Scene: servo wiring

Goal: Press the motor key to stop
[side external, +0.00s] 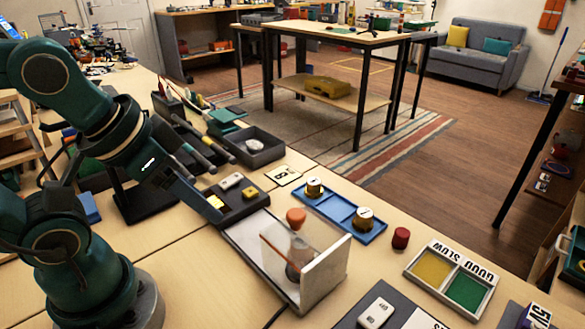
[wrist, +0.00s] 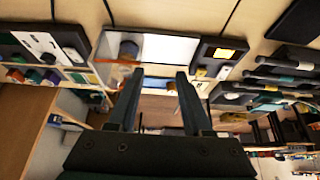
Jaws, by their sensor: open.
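A dark control box (side external: 240,203) carries a white key (side external: 231,181), a yellow key (side external: 250,192) and a small lit yellow patch (side external: 215,202). I cannot read which is the motor key. The box also shows in the wrist view (wrist: 207,49), upper right of centre. My gripper (wrist: 162,85) is open and empty, two dark fingers apart. In the side view its end is near the box's left side, and contact cannot be told. Right of the box is a fixture with a clear guard (side external: 325,255), a white end wall and an orange knob (side external: 296,216).
A blue tray (side external: 345,215) holds two brass-coloured round parts. A red cap (side external: 401,238) stands beside it. A two-bin sorting tray (side external: 412,272) with yellow and green floors is at right. Several tools lie behind my arm, near a dark open bin (side external: 268,157).

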